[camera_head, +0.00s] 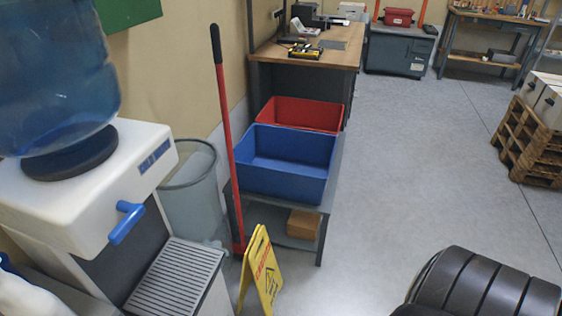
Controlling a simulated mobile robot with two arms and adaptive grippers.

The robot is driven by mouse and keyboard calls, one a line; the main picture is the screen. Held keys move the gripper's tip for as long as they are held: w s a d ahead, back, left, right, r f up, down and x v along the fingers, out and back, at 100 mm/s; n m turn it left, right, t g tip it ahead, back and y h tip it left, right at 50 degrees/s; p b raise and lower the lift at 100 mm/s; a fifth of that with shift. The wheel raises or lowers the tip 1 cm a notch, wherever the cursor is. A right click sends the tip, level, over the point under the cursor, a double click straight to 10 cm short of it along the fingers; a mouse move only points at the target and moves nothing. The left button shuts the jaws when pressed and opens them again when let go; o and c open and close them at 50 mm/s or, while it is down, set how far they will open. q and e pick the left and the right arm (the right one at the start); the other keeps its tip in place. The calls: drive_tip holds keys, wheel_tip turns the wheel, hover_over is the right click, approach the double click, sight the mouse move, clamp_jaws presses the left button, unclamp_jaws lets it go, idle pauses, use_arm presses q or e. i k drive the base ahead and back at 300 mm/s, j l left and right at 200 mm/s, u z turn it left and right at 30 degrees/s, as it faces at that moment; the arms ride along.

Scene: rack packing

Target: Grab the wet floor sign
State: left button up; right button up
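A yellow wet floor sign (263,271) stands upright on the floor at the lower middle of the head view. It has red lettering and a dark pictogram, and its lower end is cut off by the bottom edge. It is in front of a low grey rack and right of a water cooler. Neither of my grippers shows in this view.
A water cooler (75,208) fills the left. A red-handled pole (227,125) leans by a grey bin (190,195). The rack (319,256) holds a blue crate (285,172) and a red crate (303,114). Open floor (430,170) lies right, with wooden pallets (530,150) beyond.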

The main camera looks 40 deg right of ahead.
sight(262, 266)
drive_tip(key=z, duration=1)
drive_tip(key=k+l+u, duration=0.2)
drive_tip(key=i+j, duration=0.1)
